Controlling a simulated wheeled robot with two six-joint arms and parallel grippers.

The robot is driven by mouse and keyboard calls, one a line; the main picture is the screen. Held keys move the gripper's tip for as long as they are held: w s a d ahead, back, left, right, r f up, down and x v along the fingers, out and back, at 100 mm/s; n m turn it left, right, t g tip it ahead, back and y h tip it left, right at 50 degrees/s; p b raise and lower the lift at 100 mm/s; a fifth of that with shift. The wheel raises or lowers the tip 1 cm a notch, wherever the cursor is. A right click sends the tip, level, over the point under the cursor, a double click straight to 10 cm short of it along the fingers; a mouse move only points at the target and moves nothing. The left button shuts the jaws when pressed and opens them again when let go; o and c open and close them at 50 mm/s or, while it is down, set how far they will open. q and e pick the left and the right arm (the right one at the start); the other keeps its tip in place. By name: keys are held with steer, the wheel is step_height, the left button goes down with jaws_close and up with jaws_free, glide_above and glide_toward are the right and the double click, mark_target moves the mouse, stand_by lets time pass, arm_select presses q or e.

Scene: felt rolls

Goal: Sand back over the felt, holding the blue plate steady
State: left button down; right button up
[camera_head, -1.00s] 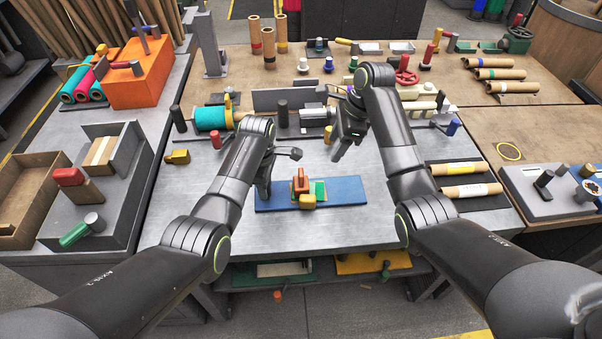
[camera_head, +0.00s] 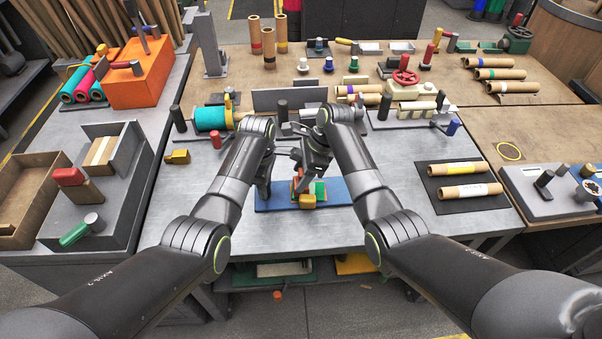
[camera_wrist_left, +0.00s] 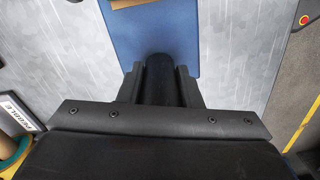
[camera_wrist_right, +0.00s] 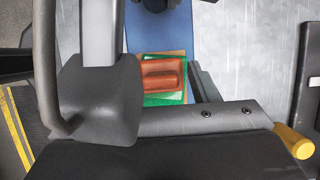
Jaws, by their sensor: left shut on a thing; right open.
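The blue plate (camera_head: 350,190) lies flat on the grey metal table; it also shows in the left wrist view (camera_wrist_left: 150,28). My left gripper (camera_head: 264,190) is shut on a dark upright post (camera_wrist_left: 160,66) at the plate's left end. A green felt piece (camera_wrist_right: 176,98) lies on the plate's middle, with an orange-red block (camera_wrist_right: 162,73) on top. Contact with the block cannot be told.
A yellow piece (camera_head: 177,157) lies left of my left arm. A dark mat (camera_head: 440,203) with paper rolls lies at right. The table in front of the plate is clear.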

steer(key=shift+f, duration=0.1)
steer(key=shift+c, duration=0.4)
jaws_close()
steer(key=d, duration=1.4)
steer(key=shift+d, duration=0.25)
steer(key=shift+o, duration=0.4)
jaws_free()
steer(key=v, duration=1.2)
